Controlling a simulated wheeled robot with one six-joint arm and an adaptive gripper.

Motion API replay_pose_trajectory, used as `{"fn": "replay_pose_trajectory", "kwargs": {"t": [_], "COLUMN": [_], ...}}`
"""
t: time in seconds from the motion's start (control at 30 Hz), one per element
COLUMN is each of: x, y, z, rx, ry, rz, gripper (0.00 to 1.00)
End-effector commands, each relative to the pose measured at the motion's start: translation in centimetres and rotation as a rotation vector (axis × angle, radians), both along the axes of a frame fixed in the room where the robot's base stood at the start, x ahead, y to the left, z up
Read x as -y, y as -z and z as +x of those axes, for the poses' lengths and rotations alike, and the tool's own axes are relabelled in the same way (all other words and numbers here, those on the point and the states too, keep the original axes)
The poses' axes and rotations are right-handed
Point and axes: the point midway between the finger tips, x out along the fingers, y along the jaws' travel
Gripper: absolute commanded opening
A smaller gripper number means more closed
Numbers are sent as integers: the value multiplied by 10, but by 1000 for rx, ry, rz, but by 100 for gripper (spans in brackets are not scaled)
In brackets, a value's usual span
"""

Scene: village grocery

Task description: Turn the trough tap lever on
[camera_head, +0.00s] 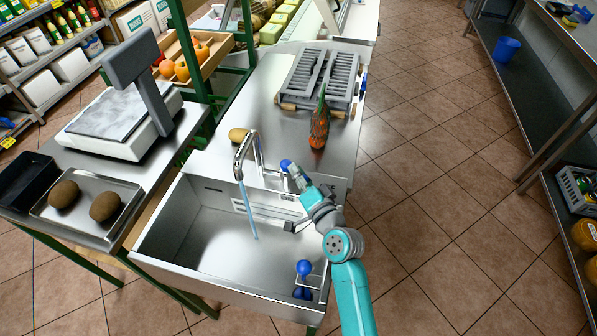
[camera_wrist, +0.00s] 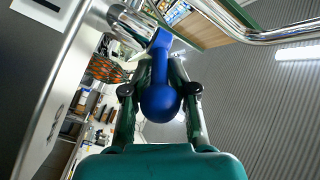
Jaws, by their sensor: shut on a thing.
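The chrome tap (camera_head: 246,150) stands at the back of the steel trough (camera_head: 160,240). A blue stream of water (camera_head: 247,210) runs from its spout into the basin. The tap lever has a blue knob (camera_head: 286,164), at the right of the tap. My gripper (camera_head: 292,168) is at this knob. In the wrist view the blue lever (camera_wrist: 160,85) sits between the fingers of my gripper (camera_wrist: 160,92), which are shut on it. The fingers hide part of the lever's sides, and its base is hard to make out in the head view.
A pineapple (camera_head: 320,125) and a grey crate (camera_head: 318,76) stand on the counter behind the tap, with a yellow-brown fruit (camera_head: 238,135) to its left. A scale (camera_head: 120,115) and a tray of brown fruits (camera_head: 85,230) are at left. Tiled floor at right is open.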

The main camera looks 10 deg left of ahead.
Motion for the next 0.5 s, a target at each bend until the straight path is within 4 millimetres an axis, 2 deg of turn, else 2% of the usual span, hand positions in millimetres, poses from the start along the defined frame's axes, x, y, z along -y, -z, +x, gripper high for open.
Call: {"fn": "replay_pose_trajectory", "kwargs": {"t": [0.4,0.43,0.47,0.5], "x": [4,4,3,3], "y": [3,3,3,3], "z": [0,0,0,0], "rx": [-3,-4,-3,-3], "ry": [9,9,9,8], "rz": [-2,-3,-2,-3], "gripper": [0,32,40,42]}}
